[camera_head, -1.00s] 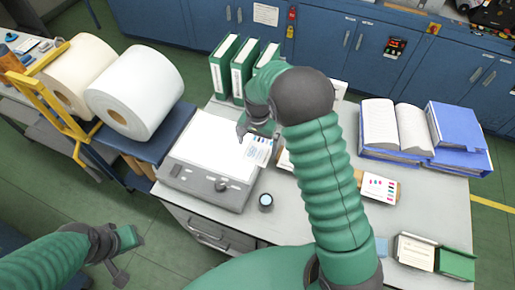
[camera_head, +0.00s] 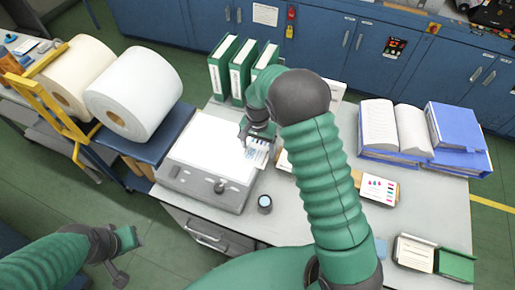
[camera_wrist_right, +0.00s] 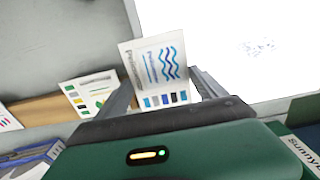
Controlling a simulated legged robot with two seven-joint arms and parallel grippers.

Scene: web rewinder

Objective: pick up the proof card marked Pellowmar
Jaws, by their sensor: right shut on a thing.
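The proof card (camera_head: 257,154) with blue wavy lines is in my right gripper (camera_head: 259,138), above the right edge of the light table.
The light table (camera_head: 178,184) stands on the grey desk, with a small round loupe (camera_head: 265,203) beside it. Green binders (camera_head: 222,70) stand behind. Another card (camera_wrist_right: 90,93) with colour squares is near the gripper. A pink-marked card (camera_head: 378,190) and blue binders (camera_head: 455,128) lie right.

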